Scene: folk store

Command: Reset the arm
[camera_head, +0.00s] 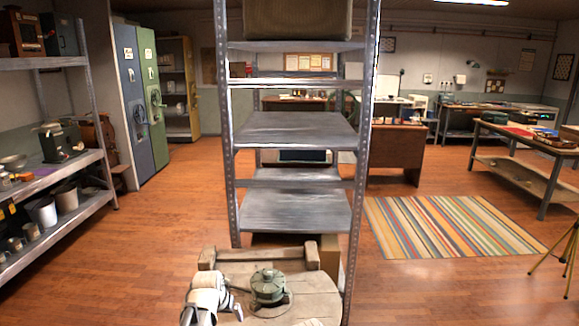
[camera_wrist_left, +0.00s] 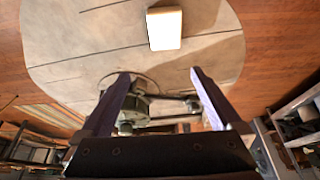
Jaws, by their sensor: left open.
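My left gripper (camera_head: 236,303) is at the bottom of the head view, at the end of a white arm. It is low over a round-ended wooden top (camera_head: 312,288), just left of a greenish round metal device (camera_head: 268,285). In the left wrist view the two dark fingers (camera_wrist_left: 160,74) stand wide apart with nothing held between them. Part of the greenish device (camera_wrist_left: 138,106) shows beyond them, and a cream block (camera_wrist_left: 164,29) lies on the wooden top. My right gripper does not show.
A tall metal shelf (camera_head: 295,210) stands right behind the wooden top. A loaded metal rack (camera_head: 75,168) lines the left side. A striped rug (camera_head: 450,226) lies at right, with a yellow tripod (camera_head: 556,250) at the right edge. The floor at left centre is clear.

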